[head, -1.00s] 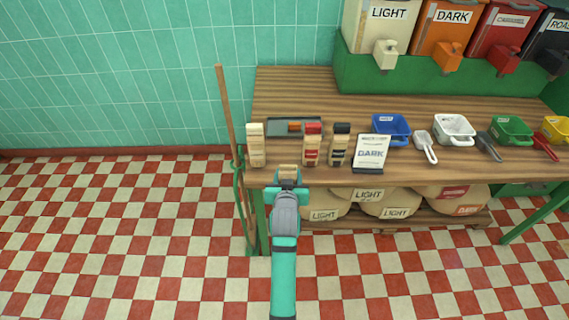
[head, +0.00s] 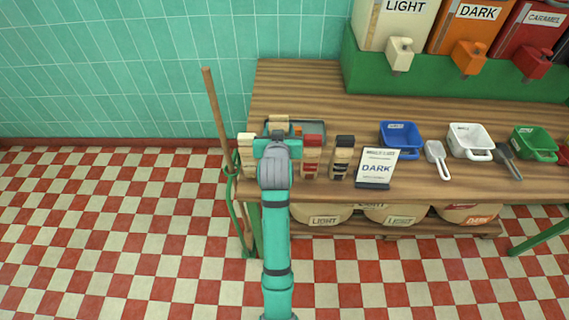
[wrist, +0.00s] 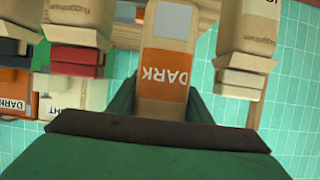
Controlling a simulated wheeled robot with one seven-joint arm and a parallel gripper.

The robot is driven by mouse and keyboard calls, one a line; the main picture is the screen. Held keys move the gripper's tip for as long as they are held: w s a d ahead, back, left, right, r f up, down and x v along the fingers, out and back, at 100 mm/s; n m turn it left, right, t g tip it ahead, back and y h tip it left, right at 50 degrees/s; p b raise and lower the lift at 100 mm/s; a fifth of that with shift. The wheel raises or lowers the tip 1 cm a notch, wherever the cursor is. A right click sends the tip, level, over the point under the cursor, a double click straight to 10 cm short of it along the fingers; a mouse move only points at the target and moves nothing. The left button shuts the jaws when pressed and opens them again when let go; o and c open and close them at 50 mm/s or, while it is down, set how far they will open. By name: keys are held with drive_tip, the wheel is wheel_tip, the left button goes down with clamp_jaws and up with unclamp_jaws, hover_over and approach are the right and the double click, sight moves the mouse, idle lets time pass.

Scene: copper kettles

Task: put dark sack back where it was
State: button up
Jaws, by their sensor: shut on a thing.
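The dark sack (wrist: 165,90) is a tan bag with an orange DARK label, upside down in the wrist view. My gripper (wrist: 165,100) is shut on it, with a green finger on each side. In the head view the top of the sack (head: 279,121) shows just beyond my gripper (head: 276,143), over the table near the grey tray (head: 312,138). My gripper hides its lower part, so I cannot tell whether it touches anything.
A cream-banded sack (head: 247,155) stands left of my gripper; a red-banded sack (head: 312,157) and a black-banded sack (head: 342,158) stand right. A small orange thing (head: 297,130) shows at the tray. A DARK sign (head: 377,166) stands farther right. A broom (head: 217,120) leans by the table's left end.

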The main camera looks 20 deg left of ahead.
drive_tip(key=shift+w+f, duration=0.2)
drive_tip(key=shift+f, duration=2.35)
drive_tip(key=shift+w+f, duration=0.2)
drive_tip(key=shift+f, duration=2.3)
drive_tip(key=shift+f, duration=0.1)
drive_tip(key=o, duration=1.3)
drive_tip(key=shift+c, duration=0.2)
